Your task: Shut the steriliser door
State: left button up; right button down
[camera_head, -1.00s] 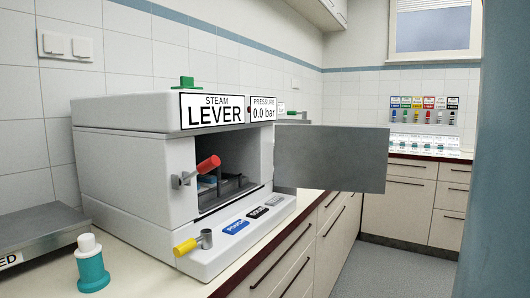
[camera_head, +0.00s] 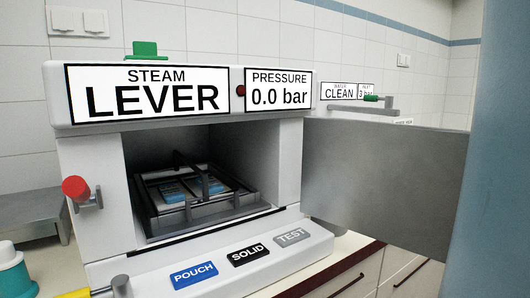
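The steriliser (camera_head: 90,220) is a white box with a STEAM LEVER sign and a PRESSURE 0.0 bar sign on top. Its door (camera_head: 385,185) is a grey panel standing wide open to the right of the opening. Inside the dark chamber, a rack tray (camera_head: 205,222) holds blue items. A red-tipped lever (camera_head: 76,188) sticks out on the front left. A yellow-handled lever (camera_head: 75,294) is at the bottom left, partly cut off. Neither of my grippers is visible.
POUCH, SOLID and TEST buttons (camera_head: 246,254) line the sloped front ledge. A teal bottle (camera_head: 12,275) stands at the lower left. A grey metal surface (camera_head: 30,215) lies behind it. A device labelled CLEAN (camera_head: 340,94) is behind the door. Drawers (camera_head: 355,275) sit below the counter.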

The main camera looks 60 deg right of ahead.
aim_at(399, 186)
jog(key=k+l, duration=0.15)
jog(key=l, duration=0.25)
jog(key=k+l, duration=0.15)
jog(key=l, duration=0.25)
jog(key=k+l, duration=0.15)
jog(key=l, duration=0.25)
jog(key=k+l, duration=0.1)
jog(key=l, duration=0.3)
jog(key=k+l+u, duration=0.1)
jog(key=l, duration=0.3)
jog(key=k+l, duration=0.2)
jog(key=l, duration=0.2)
jog(key=k+l, duration=0.15)
jog(key=l, duration=0.2)
